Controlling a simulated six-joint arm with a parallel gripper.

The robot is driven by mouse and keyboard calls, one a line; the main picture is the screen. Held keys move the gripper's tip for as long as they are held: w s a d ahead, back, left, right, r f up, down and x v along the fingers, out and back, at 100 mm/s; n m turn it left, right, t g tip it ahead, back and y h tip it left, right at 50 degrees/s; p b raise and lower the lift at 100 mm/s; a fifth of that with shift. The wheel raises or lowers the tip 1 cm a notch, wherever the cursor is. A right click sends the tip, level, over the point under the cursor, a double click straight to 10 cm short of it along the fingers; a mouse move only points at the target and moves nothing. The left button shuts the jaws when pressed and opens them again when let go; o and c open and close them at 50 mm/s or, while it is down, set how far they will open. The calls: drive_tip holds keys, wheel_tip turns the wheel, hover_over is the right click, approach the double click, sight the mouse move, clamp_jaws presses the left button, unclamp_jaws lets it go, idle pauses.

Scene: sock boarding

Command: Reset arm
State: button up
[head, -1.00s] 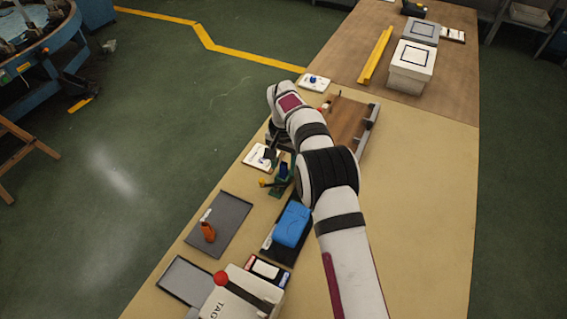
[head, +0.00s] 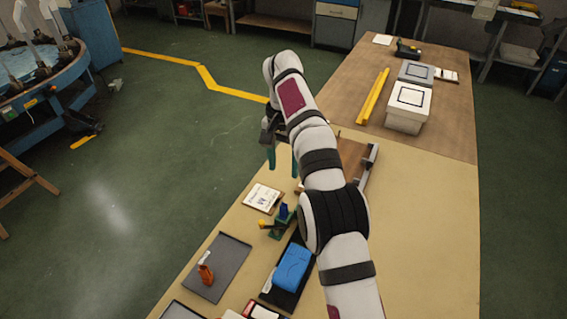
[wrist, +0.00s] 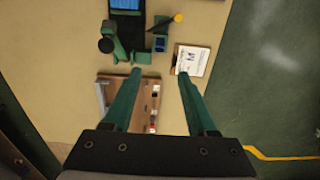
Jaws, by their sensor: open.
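My gripper (head: 281,158) is open and empty, raised above the table's left edge in the head view. Its two green fingers also show in the wrist view (wrist: 160,76), spread apart and pointing down at the table. A green stand (head: 283,220) with a blue piece and a yellow knob is below; it also shows in the wrist view (wrist: 122,48). A blue item (head: 292,267) lies on a black tray. A clipboard (head: 262,198) with a printed sheet lies near the left edge. A brown wooden tray (head: 353,158) is partly hidden behind my arm.
A grey tray (head: 228,257) holds an orange-handled tool (head: 205,273). Lidded white boxes (head: 408,110) and a yellow bar (head: 373,96) stand on the far brown table section. The right side of the table is clear.

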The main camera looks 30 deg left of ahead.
drive_tip(key=shift+r, duration=0.1)
idle(0.4)
drive_tip(key=s+d+r+m, duration=0.25)
drive_tip(key=d+r, duration=0.55)
drive_tip(key=d, duration=0.5)
drive_tip(key=s+d+r+y, duration=0.1)
drive_tip(key=s+d, duration=1)
drive_tip(key=s+d+f+m, duration=0.1)
drive_tip(key=s+d+f, duration=0.2)
drive_tip(key=s, duration=0.5)
drive_tip(key=s+d+f+m, duration=0.2)
drive_tip(key=s+d+f, duration=0.1)
drive_tip(key=s, duration=0.6)
drive_tip(key=shift+s+f+y, duration=0.3)
drive_tip(key=shift+f+y, duration=0.1)
drive_tip(key=shift+f, duration=0.4)
